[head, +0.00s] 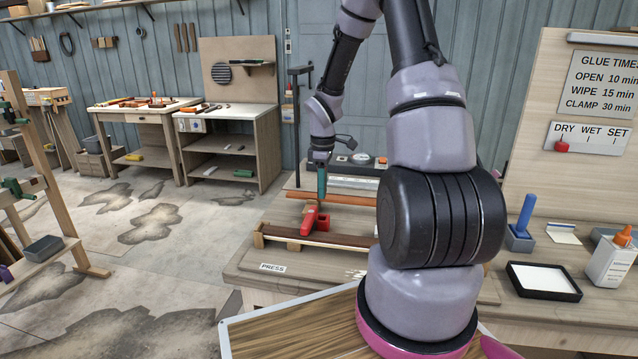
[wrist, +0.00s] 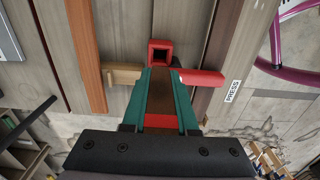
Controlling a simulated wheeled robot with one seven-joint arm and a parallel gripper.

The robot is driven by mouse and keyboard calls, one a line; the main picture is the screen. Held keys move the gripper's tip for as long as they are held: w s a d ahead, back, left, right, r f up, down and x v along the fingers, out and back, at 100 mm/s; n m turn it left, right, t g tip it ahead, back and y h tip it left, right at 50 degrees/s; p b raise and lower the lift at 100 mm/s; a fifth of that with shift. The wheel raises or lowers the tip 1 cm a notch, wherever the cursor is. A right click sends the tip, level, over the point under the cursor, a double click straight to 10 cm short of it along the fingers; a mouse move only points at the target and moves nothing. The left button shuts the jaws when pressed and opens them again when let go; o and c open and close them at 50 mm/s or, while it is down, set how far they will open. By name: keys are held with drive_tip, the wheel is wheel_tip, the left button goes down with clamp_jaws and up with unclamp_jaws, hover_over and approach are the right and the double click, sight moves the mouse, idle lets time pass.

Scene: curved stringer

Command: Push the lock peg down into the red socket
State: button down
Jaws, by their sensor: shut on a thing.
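The red socket (wrist: 160,52), a small square block with a dark opening, shows just beyond my fingertips in the wrist view. In the head view it is the red block (head: 322,222) on the bench fixture. My gripper (wrist: 160,76) has green fingers, closed around a piece at their tips.
A dark brown strip (head: 335,239) runs along the fixture in front, with an orange-brown bar (head: 345,198) behind. The PRESS label (head: 273,268) marks the front left edge. A black tray (head: 543,280) and glue bottle (head: 612,258) stand at the right.

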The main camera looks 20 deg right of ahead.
drive_tip(key=shift+w, duration=0.1)
idle(0.3)
drive_tip(key=shift+f, duration=2.9)
drive_tip(key=shift+f, duration=0.95)
drive_tip(key=c, duration=0.6)
unclamp_jaws()
drive_tip(key=shift+r, duration=0.1)
wheel_tip(320, 180, up, 11)
drive_tip(key=shift+f, duration=0.15)
